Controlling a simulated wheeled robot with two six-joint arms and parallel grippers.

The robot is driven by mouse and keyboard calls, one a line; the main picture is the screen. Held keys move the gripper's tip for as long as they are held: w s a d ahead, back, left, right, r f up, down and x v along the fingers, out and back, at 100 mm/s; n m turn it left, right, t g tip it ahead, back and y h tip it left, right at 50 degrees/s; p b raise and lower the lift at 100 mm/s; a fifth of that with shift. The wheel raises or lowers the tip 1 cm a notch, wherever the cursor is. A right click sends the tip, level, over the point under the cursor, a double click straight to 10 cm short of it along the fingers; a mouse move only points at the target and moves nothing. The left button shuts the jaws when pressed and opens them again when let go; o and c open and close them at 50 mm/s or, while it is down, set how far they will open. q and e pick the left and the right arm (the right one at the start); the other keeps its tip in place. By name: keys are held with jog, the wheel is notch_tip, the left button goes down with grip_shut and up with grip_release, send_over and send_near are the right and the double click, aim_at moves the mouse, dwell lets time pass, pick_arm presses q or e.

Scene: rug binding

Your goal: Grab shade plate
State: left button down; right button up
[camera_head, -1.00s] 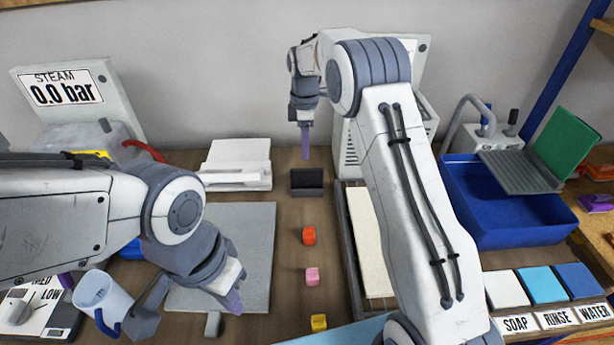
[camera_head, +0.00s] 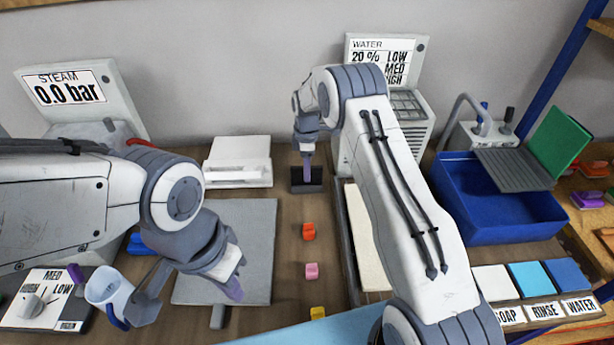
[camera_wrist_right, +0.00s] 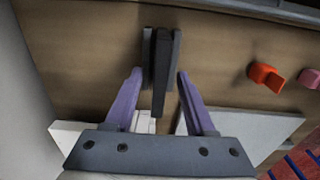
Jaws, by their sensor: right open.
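The dark shade plate (camera_head: 306,186) stands in a small dark holder near the back middle of the table in the head view. In the right wrist view the plate (camera_wrist_right: 160,75) stands between the two purple fingers of my right gripper (camera_wrist_right: 155,95), with a gap on each side. My right gripper (camera_head: 308,172) is open and comes down from above at the plate in the head view. My left gripper (camera_head: 233,290) hangs over the grey mat, away from the plate; its jaw opening is unclear.
Orange (camera_head: 308,232), pink (camera_head: 312,270) and yellow (camera_head: 318,313) blocks lie in a line in front. A white flat device (camera_head: 240,165) stands left of the plate. A vented white unit (camera_head: 405,125) and a long tray lie to the right. A blue basin (camera_head: 500,210) is farther right.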

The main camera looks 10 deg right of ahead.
grip_shut()
jog(key=shift+r, duration=0.1)
